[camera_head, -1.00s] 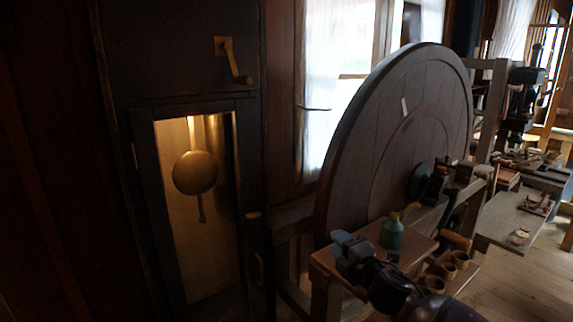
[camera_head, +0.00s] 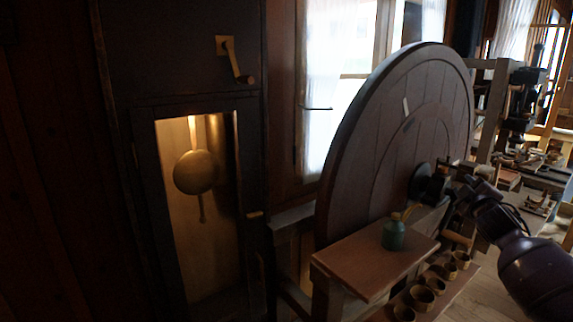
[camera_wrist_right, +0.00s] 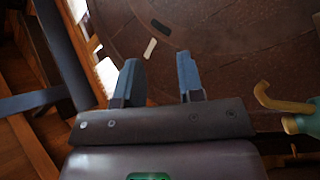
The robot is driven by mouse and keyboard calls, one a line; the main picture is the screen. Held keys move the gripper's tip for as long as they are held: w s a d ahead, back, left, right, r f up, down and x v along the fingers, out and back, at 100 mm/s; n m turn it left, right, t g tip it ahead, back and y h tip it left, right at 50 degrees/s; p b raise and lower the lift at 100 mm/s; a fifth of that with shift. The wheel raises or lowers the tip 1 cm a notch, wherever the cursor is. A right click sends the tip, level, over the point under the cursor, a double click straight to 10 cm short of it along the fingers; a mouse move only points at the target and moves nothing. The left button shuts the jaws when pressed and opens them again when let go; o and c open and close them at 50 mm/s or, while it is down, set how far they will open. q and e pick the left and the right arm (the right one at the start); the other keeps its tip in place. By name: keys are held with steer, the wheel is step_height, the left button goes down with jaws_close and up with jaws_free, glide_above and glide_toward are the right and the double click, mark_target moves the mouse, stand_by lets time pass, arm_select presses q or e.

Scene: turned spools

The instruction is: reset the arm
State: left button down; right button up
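My right arm comes in from the right in the head view, with its gripper (camera_head: 462,190) in front of the lower right part of a large wooden wheel. In the right wrist view the two blue-padded fingers of this gripper (camera_wrist_right: 158,78) stand apart with nothing between them, so it is open and empty. A green oil can (camera_head: 393,234) with a yellowish spout stands upright on a small wooden shelf, left of the gripper. The can also shows at the right edge of the right wrist view (camera_wrist_right: 304,124), apart from the fingers. My left gripper is not in view.
The wheel (camera_head: 360,150) stands behind the shelf (camera_head: 365,262). Several small wooden cups (camera_head: 422,297) sit on a lower ledge. A tall dark case with a brass pendulum (camera_head: 196,172) and a crank (camera_head: 233,60) is at the left. A cluttered bench stands far right.

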steer(key=s+a+f+m+g+y, duration=0.1)
steer(key=s+a+f+m, duration=0.1)
steer(key=s+a+f, duration=0.5)
steer(key=s+f+m+g+y, duration=0.15)
steer(key=s+f, duration=0.35)
steer(key=f, duration=0.6)
steer(key=s+a+f+m+g, duration=0.2)
steer(key=s+a+f, duration=0.3)
steer(key=f, duration=0.5)
steer(key=s+a+f+m, duration=0.1)
steer(key=s+a+f, duration=0.1)
steer(key=s, duration=0.7)
steer(key=s+a+f+m+g, duration=0.1)
steer(key=s+a+f, duration=0.2)
steer(key=s, duration=0.6)
steer(key=s+a+f+m+g, duration=0.1)
steer(key=s+f, duration=0.3)
steer(key=s, duration=0.5)
steer(key=shift+a+m, duration=0.55)
steer(key=shift+a, duration=0.35)
steer(key=shift+g, duration=0.25)
